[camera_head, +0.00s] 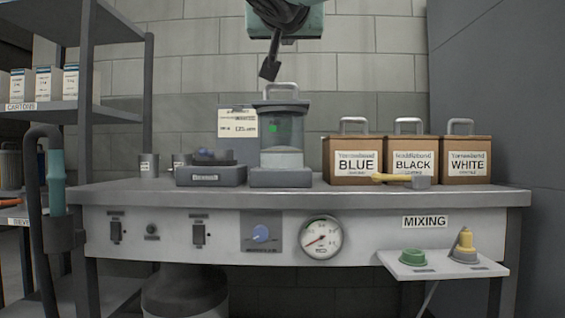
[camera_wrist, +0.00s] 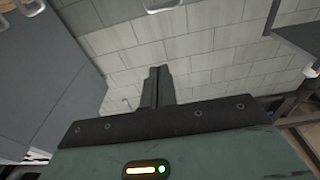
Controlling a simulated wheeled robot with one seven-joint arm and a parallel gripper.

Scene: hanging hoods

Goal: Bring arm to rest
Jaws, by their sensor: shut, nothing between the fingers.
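My gripper (camera_head: 269,69) hangs from the top middle of the head view, fingers pointing down. It is shut with nothing between its fingers. It is above the glass canister (camera_head: 282,135) with the grey lid and handle, and the fingertips look close to that handle; I cannot tell the depth between them. In the wrist view my gripper's fingers (camera_wrist: 157,85) are together as one dark shape in front of the block wall.
A shelf rack (camera_head: 88,60) stands left. Air above the boxes is clear.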

